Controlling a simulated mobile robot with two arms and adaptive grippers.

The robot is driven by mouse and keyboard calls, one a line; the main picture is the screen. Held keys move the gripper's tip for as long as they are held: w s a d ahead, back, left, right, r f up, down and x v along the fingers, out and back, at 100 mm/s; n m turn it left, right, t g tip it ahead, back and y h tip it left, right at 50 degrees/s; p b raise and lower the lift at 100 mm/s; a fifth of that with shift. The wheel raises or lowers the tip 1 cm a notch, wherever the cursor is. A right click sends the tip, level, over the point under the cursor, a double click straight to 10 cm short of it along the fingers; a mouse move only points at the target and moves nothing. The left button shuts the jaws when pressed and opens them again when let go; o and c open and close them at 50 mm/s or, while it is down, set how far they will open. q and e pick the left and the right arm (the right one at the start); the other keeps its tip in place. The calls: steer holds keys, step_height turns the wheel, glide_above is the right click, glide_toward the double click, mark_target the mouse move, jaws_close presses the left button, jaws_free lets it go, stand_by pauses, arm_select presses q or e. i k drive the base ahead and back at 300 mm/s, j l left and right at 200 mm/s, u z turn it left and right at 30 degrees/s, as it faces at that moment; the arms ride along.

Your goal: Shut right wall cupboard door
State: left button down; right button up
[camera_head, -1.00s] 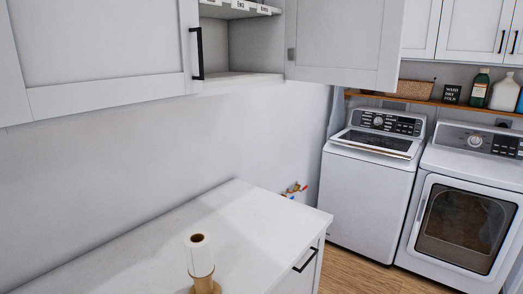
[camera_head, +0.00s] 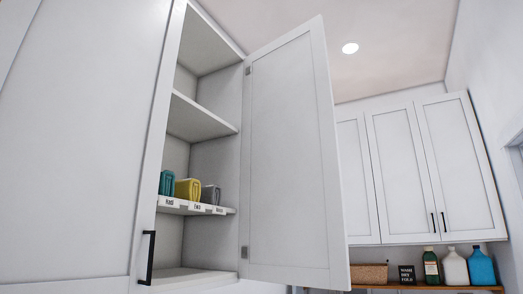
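The right wall cupboard door (camera_head: 290,160) is white with a recessed panel. It stands wide open, hinged on the right side of the cupboard opening, with its inner face and two hinges showing. The open cupboard (camera_head: 213,160) has white shelves. Its handle is hidden on the far side of the door. The left cupboard door (camera_head: 80,140) is shut, with a black bar handle (camera_head: 148,257) at its lower right. Neither of my grippers is in view.
Shut white cupboards (camera_head: 420,170) hang on the far wall. Below them a wooden shelf (camera_head: 420,288) holds a basket (camera_head: 369,273), a small sign and bottles (camera_head: 454,267).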

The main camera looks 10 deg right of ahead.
mark_target(293, 231)
steer(key=i+l+u, duration=0.15)
steer(key=l+u, duration=0.2)
steer(key=i+l+u, duration=0.1)
steer(key=u, duration=0.3)
steer(key=l+u, duration=0.5)
steer(key=l, duration=0.8)
steer(key=l+u, duration=0.15)
steer(key=l, duration=0.8)
steer(key=k+l+u, duration=0.2)
steer(key=l, duration=0.75)
steer(key=i, duration=0.1)
